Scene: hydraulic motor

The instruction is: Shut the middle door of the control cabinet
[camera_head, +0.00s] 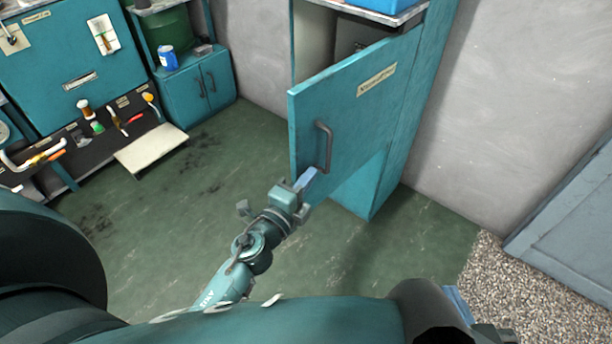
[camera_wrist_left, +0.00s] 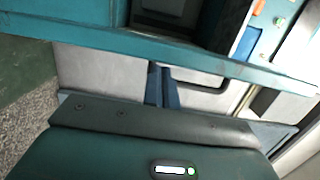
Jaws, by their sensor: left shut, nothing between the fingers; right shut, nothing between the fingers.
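The control cabinet's teal middle door (camera_head: 350,105) stands open in the head view, with a label near its top and a grey bar handle (camera_head: 323,148) near its left edge. Part of the cabinet's inside (camera_head: 314,42) shows behind it. My left gripper (camera_head: 307,179) is shut and empty at the door's lower left corner, just below the handle; I cannot tell whether it touches. Its shut blue fingers (camera_wrist_left: 161,86) show in the left wrist view, below a teal edge and beside a dark curved bar (camera_wrist_left: 200,82). My right gripper (camera_head: 457,304) is shut, partly hidden at the bottom.
A blue object (camera_head: 388,4) lies on the cabinet's top shelf. A workbench with tools (camera_head: 78,132) and a low teal cupboard (camera_head: 200,90) stand at the left. A grey box-like unit (camera_head: 570,215) stands at the right.

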